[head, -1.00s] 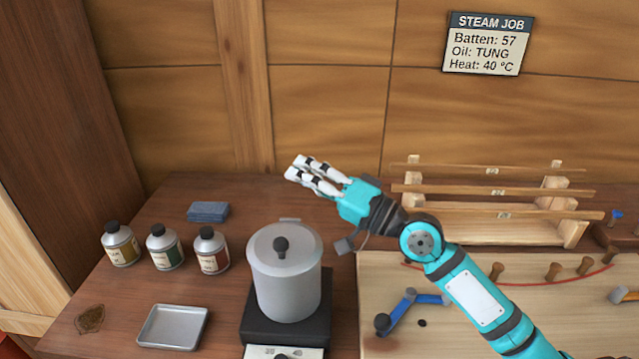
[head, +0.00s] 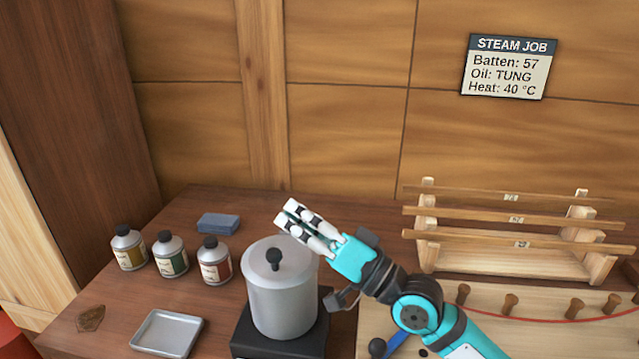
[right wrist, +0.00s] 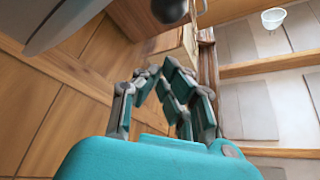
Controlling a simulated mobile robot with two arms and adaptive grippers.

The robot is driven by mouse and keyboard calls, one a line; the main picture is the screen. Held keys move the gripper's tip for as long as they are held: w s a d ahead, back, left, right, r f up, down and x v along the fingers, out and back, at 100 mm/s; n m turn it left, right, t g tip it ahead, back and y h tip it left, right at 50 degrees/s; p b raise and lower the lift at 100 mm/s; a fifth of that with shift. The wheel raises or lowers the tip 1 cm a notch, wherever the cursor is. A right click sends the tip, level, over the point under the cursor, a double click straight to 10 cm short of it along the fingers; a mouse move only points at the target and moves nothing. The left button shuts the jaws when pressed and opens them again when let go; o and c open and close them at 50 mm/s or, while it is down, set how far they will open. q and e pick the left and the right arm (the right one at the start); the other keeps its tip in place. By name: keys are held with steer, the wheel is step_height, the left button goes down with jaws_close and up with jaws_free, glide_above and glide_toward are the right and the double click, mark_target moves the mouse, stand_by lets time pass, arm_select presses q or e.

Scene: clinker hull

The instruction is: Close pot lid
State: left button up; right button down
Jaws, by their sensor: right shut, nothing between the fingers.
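The grey metal pot (head: 282,305) stands on a black hot plate (head: 252,342) on the workbench. Its flat grey lid (head: 258,258) with a dark round knob (head: 275,257) lies over the top and looks level, with no gap visible from this side. My right gripper (head: 285,216) is shut and empty. In the head view its fingers overlap the lid's back right edge; I cannot tell if they touch it. The right wrist view also shows the shut fingers (right wrist: 155,78). A grey curved surface fills that view's top left corner. My left gripper is not in view.
Several oil bottles (head: 171,257) and a blue block (head: 218,223) stand left of the pot. An empty metal tray (head: 168,333) lies at front left. A wooden rack with battens (head: 510,260) and a pegged board (head: 540,335) are on the right. The wooden wall stands behind.

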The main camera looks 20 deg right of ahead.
mark_target(295, 269)
steer(key=shift+s+a+f, duration=0.25)
steer(key=shift+s+f, duration=0.25)
steer(key=shift+f, duration=0.05)
steer(key=shift+s+a+f+b, duration=0.15)
steer(key=shift+s+a+f, duration=0.05)
steer(key=shift+f, duration=0.15)
steer(key=shift+s+a+f+b, duration=0.15)
steer(key=shift+s+f, duration=0.05)
steer(key=shift+f, duration=0.15)
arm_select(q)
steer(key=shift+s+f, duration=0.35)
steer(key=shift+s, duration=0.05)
arm_select(e)
steer(key=shift+s+f, duration=0.1)
